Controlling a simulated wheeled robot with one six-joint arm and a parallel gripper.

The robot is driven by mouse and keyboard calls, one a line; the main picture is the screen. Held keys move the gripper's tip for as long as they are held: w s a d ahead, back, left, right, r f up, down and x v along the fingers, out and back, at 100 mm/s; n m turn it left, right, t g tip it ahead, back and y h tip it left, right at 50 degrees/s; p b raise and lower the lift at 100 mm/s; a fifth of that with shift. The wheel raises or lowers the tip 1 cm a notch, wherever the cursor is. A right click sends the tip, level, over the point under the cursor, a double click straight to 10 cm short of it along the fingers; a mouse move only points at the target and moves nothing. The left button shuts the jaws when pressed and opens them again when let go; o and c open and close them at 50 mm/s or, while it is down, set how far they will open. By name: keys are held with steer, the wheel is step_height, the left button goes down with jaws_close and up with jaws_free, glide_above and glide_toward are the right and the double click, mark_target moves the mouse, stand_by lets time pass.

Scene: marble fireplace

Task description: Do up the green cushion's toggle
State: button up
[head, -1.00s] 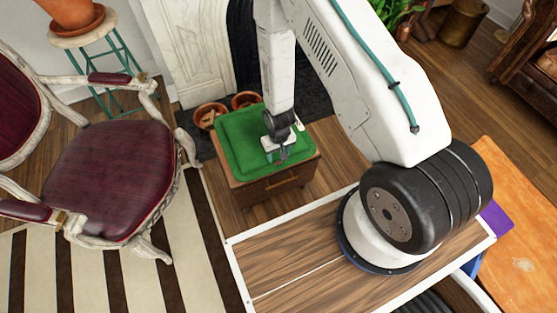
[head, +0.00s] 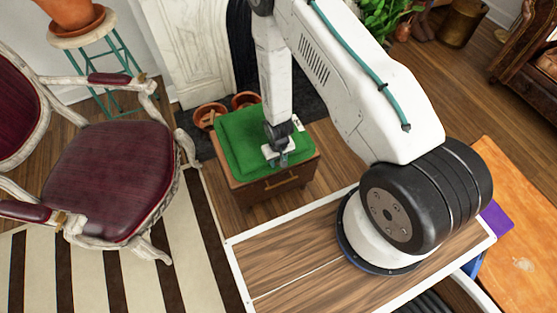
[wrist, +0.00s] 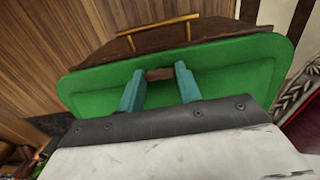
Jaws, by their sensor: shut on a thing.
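The green cushion (head: 236,137) lies on top of a small wooden cabinet. It fills the middle of the wrist view as a green slab (wrist: 228,82) with a rounded rim. The brown toggle (wrist: 160,74) is a short bar between the teal fingertips of my gripper (wrist: 159,80), close to the cushion's edge on the drawer side. My gripper (head: 281,159) is shut on the toggle, over the front part of the cushion. The toggle is too small or hidden to make out in the head view. Any loop is not discernible.
The cabinet (head: 275,185) has a drawer with a brass handle (wrist: 158,34). A burgundy armchair (head: 105,180) stands to its left, and terracotta pots (head: 208,116) stand behind it. Wooden floor is clear to the right.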

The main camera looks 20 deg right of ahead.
steer(key=n, duration=0.2)
steer(key=shift+n, duration=0.4)
steer(key=o, duration=1)
